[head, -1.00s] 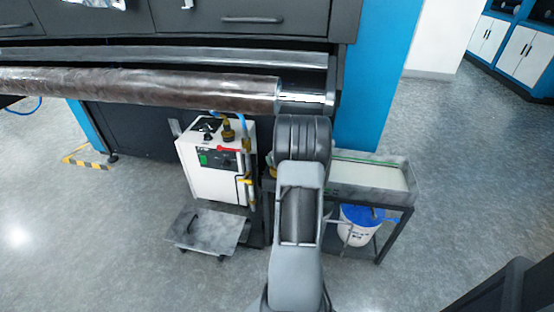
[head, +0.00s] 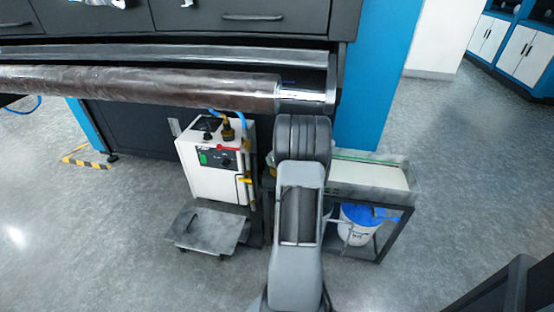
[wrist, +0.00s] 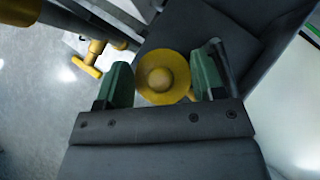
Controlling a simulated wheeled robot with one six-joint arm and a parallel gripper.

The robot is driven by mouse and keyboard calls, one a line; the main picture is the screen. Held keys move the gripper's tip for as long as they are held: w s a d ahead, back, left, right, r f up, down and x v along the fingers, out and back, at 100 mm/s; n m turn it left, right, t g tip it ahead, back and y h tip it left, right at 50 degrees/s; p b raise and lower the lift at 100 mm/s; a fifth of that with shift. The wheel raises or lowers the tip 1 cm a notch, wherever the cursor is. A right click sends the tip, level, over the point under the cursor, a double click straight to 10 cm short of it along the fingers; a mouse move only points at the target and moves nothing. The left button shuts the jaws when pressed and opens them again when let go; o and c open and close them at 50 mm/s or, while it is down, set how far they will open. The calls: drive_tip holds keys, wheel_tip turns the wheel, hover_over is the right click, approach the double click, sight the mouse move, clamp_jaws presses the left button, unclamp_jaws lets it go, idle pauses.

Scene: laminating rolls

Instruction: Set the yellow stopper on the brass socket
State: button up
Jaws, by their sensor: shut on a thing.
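In the wrist view my gripper (wrist: 161,80) has its two green fingers on either side of the yellow stopper (wrist: 160,77), a round disc with a ball knob, and is shut on it. In the head view my arm hides the gripper and most of what is in front of it. A brass fitting (head: 228,131), which may be the brass socket, stands upright on top of a white unit, left of my arm. I cannot make out the socket for sure in the wrist view.
The white unit (head: 207,178) has yellow-handled valves on a pipe at its right side. A low grey platform (head: 208,232) stands before it. A tray stand (head: 372,176) with a white bucket (head: 357,230) beneath is on the right. A long roller (head: 140,86) spans above.

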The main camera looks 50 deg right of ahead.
drive_tip(key=shift+f+b, duration=0.45)
drive_tip(key=shift+f, duration=0.1)
drive_tip(key=o, duration=0.7)
drive_tip(key=shift+r, duration=0.1)
drive_tip(key=p+v, duration=0.4)
drive_tip(key=v, duration=0.6)
drive_tip(key=shift+s+r, duration=0.25)
drive_tip(key=shift+r, duration=0.05)
drive_tip(key=shift+a, duration=0.1)
